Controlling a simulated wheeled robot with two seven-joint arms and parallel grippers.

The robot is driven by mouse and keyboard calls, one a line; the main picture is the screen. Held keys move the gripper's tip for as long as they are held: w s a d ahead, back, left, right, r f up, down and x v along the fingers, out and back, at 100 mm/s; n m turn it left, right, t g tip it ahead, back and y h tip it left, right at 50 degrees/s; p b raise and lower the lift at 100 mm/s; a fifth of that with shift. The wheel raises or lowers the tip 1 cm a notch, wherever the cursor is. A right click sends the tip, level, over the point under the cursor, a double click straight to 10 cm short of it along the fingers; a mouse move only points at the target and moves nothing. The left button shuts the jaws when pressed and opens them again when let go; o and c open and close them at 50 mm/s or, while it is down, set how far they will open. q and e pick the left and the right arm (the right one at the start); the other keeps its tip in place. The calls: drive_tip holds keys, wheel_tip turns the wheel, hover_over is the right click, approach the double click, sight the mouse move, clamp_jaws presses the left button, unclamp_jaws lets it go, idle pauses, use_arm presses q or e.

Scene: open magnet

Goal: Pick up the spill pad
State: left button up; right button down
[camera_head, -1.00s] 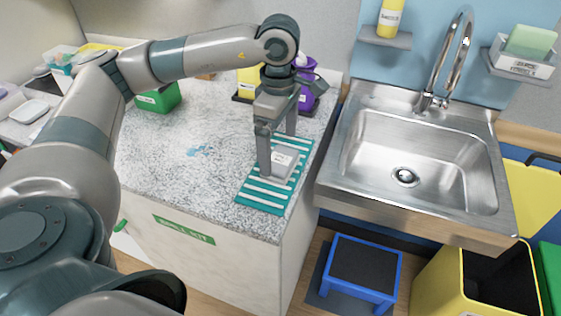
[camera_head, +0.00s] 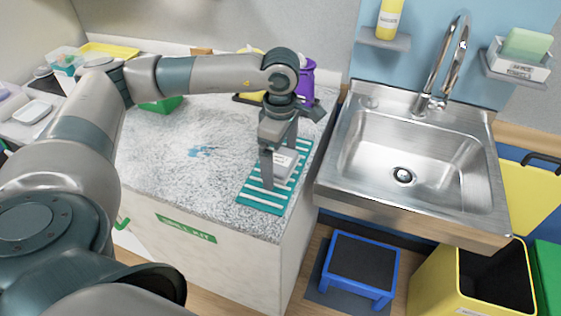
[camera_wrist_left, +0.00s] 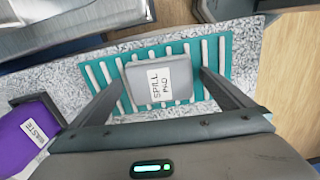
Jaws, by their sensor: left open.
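The spill pad (camera_wrist_left: 165,82) is a pale grey block with a "SPILL PAD" label. It lies on a teal and white striped mat (camera_wrist_left: 221,55) at the counter's right end, and it also shows in the head view (camera_head: 286,163). My left gripper (camera_head: 281,172) points down over it. In the left wrist view, the open fingers of my left gripper (camera_wrist_left: 156,85) stand on either side of the pad, apart from its sides. Part of the pad is hidden behind the fingers in the head view. My right gripper is not in view.
A purple bottle (camera_head: 306,80) stands behind my gripper, and a green box (camera_head: 161,104) is further left. A small blue patch (camera_head: 201,151) lies on the speckled counter (camera_head: 150,165). A steel sink (camera_head: 425,165) is to the right. The counter's middle is mostly clear.

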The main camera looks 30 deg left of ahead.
sight(281, 159)
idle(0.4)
use_arm(q)
drive_tip(key=c, duration=1.1)
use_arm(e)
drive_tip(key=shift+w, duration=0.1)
use_arm(q)
drive_tip(key=shift+r, duration=0.1)
drive_tip(key=shift+r+b, duration=0.3)
drive_tip(key=shift+r, duration=0.05)
wheel_tip(281, 159, up, 3)
drive_tip(key=shift+r+b, duration=0.1)
drive_tip(key=shift+b, duration=0.55)
drive_tip(key=d+r+b, duration=0.1)
drive_tip(key=d+r, duration=0.1)
drive_tip(key=d, duration=0.2)
drive_tip(key=d+r+b, duration=0.1)
drive_tip(key=d+r, duration=0.1)
drive_tip(key=d, duration=0.1)
drive_tip(key=d+r+b, duration=0.1)
drive_tip(key=d+r, duration=0.2)
drive_tip(key=d, duration=0.1)
drive_tip(key=shift+w+d, duration=0.15)
drive_tip(key=shift+d, duration=0.2)
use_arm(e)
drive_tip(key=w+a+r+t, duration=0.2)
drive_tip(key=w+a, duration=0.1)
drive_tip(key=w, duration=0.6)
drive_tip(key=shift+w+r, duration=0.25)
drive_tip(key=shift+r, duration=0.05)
